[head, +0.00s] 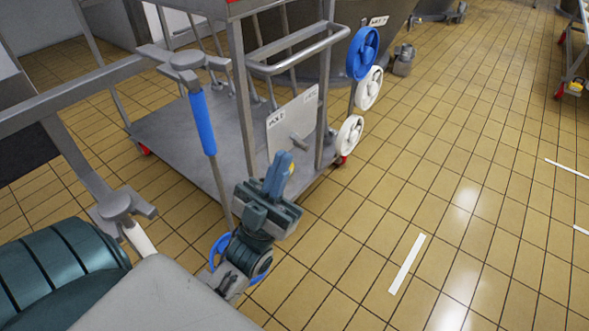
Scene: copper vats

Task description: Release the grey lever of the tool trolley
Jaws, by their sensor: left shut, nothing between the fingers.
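The tool trolley (180,128) is a grey metal frame with a lower shelf and a push bar, standing at upper left in the head view. A pale plate with a label (284,119) is fixed to its near right side. A short grey lever (299,142) sticks out from this plate. My left gripper (284,158) is shut and empty, just below and left of the lever. It looks apart from the lever, but I cannot tell the depth gap. My right gripper is not in view.
A blue handwheel (362,53) and white handwheels (368,88) stand at the trolley's right side. A grey pole with a blue sleeve (202,123) rises left of my gripper. Large vats stand behind.

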